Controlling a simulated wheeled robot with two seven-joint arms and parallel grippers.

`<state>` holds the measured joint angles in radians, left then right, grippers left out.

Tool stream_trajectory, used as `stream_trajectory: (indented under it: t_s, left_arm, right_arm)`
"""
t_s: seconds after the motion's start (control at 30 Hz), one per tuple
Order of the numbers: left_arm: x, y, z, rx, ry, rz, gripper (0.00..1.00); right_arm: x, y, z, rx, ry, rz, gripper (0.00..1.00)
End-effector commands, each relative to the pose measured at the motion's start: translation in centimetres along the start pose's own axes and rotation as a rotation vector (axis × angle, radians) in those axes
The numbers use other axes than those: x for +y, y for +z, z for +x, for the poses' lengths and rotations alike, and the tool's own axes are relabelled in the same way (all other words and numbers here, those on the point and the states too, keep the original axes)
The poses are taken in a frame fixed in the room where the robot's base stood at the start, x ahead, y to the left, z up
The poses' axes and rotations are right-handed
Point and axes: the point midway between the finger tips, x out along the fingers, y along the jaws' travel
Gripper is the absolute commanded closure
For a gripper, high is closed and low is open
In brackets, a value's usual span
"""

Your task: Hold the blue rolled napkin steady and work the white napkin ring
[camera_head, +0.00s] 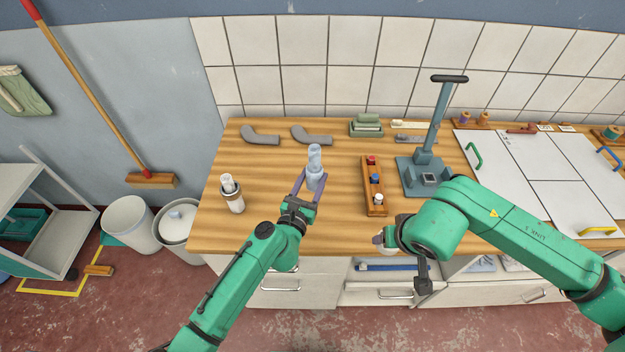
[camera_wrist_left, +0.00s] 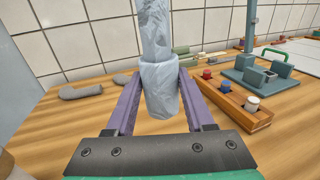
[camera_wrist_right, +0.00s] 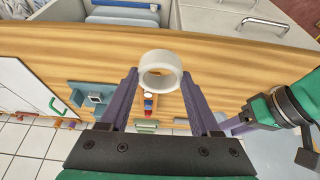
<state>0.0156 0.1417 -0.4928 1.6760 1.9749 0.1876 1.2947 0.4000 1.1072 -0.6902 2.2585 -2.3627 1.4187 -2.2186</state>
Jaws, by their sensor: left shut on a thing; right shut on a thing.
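The pale blue rolled napkin (camera_head: 314,158) stands upright over the wooden worktop, with a narrower upper part and a wider lower part. My left gripper (camera_head: 311,184) is shut on the wider lower part, one finger on each side; the napkin also shows in the left wrist view (camera_wrist_left: 155,35). My right gripper (camera_wrist_right: 160,88) is shut on the white napkin ring (camera_wrist_right: 161,70), whose open hole shows between the fingertips. In the head view my right arm partly hides the ring near the worktop's front edge, to the right of the napkin and apart from it.
A wooden block (camera_head: 374,200) with red, blue and white pieces stands right of the napkin. Two grey curved pieces (camera_head: 262,136) lie behind.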

Motion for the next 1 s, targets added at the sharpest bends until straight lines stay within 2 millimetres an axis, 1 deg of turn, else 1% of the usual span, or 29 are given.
stream_trajectory:
  t_s: [0.17,0.3,0.4,0.5,0.57,0.9,1.0]
  left_arm:
    - [-0.2,-0.8,0.1,0.001,0.002,-0.001,1.00]
    - [-0.6,-2.7,0.1,0.002,0.003,0.008,1.00]
    - [-0.5,-4.9,0.2,-0.001,0.010,0.018,1.00]
    - [-0.2,-6.3,0.2,-0.002,0.014,0.013,1.00]
    - [0.0,-6.9,0.1,-0.002,0.007,0.010,1.00]
    - [0.0,-7.0,0.0,-0.004,0.000,0.001,1.00]
    - [0.0,-7.6,0.1,-0.001,0.000,0.003,1.00]
  right_arm:
    - [0.0,0.0,0.0,0.000,0.000,0.000,0.89]
    - [0.0,0.0,0.0,0.000,0.000,0.000,0.89]
    - [0.0,0.0,0.0,0.000,0.000,0.000,0.89]
    - [0.0,0.0,0.0,0.000,0.000,0.000,0.89]
    - [0.0,0.0,0.0,0.000,0.000,0.000,0.89]
    - [0.0,0.0,0.0,0.000,0.000,0.000,0.89]
    - [0.0,0.0,0.0,0.000,0.000,0.000,0.89]
